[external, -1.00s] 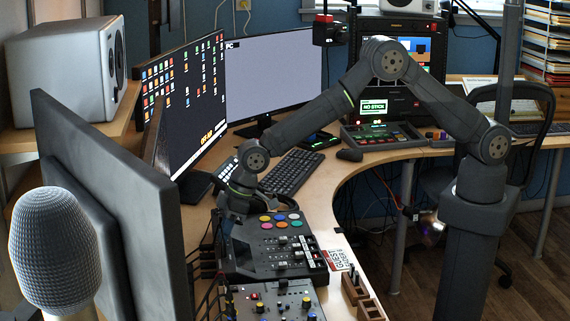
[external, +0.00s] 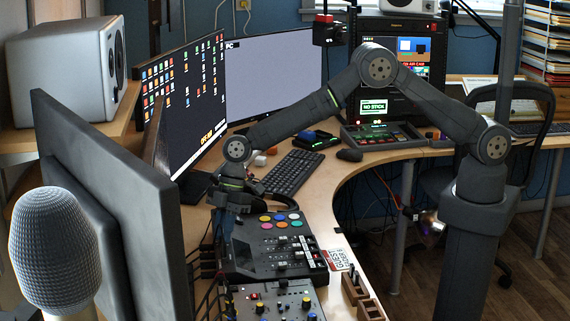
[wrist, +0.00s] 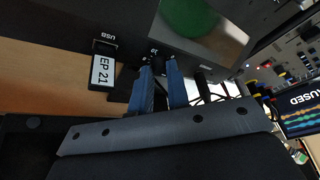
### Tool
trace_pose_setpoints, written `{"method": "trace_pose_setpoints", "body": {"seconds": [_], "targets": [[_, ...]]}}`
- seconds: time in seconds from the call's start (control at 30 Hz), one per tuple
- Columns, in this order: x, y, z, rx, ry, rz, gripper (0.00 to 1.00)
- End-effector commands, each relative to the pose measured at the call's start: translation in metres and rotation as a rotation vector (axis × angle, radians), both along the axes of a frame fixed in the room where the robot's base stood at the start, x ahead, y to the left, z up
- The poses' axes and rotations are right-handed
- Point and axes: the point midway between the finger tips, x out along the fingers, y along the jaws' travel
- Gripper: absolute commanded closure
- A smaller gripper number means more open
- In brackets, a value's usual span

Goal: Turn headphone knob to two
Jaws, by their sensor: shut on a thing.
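In the external view, my gripper (external: 226,226) points down at the left edge of the dark control console (external: 262,270) with coloured round buttons. In the wrist view, the blue fingers of my gripper (wrist: 160,70) reach a dark panel edge and are shut around a small dark knob (wrist: 158,67), mostly hidden between the tips. Small white scale marks show just above it. The knob's pointer and setting cannot be read. In the external view the fingers and the monitor hide the knob.
Cables (wrist: 215,90) run close on the right. The big dark monitor (external: 115,200) stands just left of my gripper. A keyboard (external: 291,173) lies behind the console.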

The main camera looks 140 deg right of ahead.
Motion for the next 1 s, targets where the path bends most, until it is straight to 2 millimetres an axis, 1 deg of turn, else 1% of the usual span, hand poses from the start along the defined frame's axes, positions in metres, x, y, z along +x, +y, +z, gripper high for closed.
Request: {"method": "trace_pose_setpoints", "body": {"seconds": [0.2, 0.63, 0.67, 0.7, 0.73, 0.77, 1.0], "targets": [[-0.0002, 0.0006, -0.0007, 0.003, 0.003, 0.044, 1.00], [-0.0004, 0.0007, -0.0009, 0.002, 0.003, 0.049, 1.00], [-0.0003, 0.0008, -0.0010, 0.002, 0.003, 0.049, 0.79], [-0.0003, 0.0008, -0.0010, 0.002, 0.002, 0.049, 0.71], [-0.0004, 0.0006, -0.0009, 0.002, 0.002, 0.049, 0.65], [-0.0003, 0.0005, -0.0008, 0.002, 0.002, 0.049, 0.63], [-0.0002, 0.0000, -0.0002, 0.001, 0.001, 0.048, 0.63]]}}
